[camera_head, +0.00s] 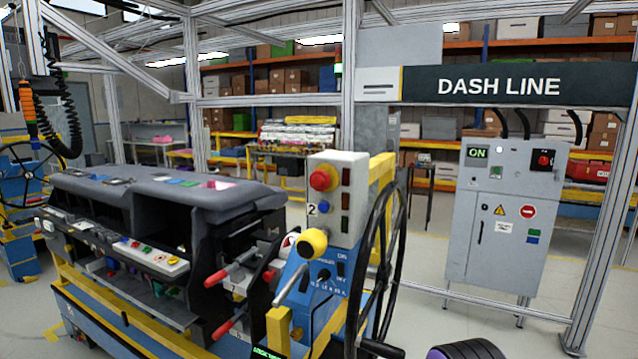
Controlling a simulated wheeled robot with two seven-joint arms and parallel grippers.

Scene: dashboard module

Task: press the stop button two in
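The stop button (323,178) is a red mushroom-shaped button with a yellow collar. It is on the upper front of a light grey control box (347,205) marked "2", right of the picture's middle. Smaller buttons and a blue lamp sit beside and below it. The button's face shows with nothing in front of it. I cannot tell from this view how far in it is. Neither of my grippers can be made out in the view. A black and purple rounded part at the bottom edge looks like my own arm.
A black handwheel (388,255) stands right of the box. A yellow-knobbed lever (312,243) and red-handled levers (232,270) stick out below and left of it. The dashboard module (165,200) fills the left. A grey cabinet (508,210) stands farther back right, with open floor before it.

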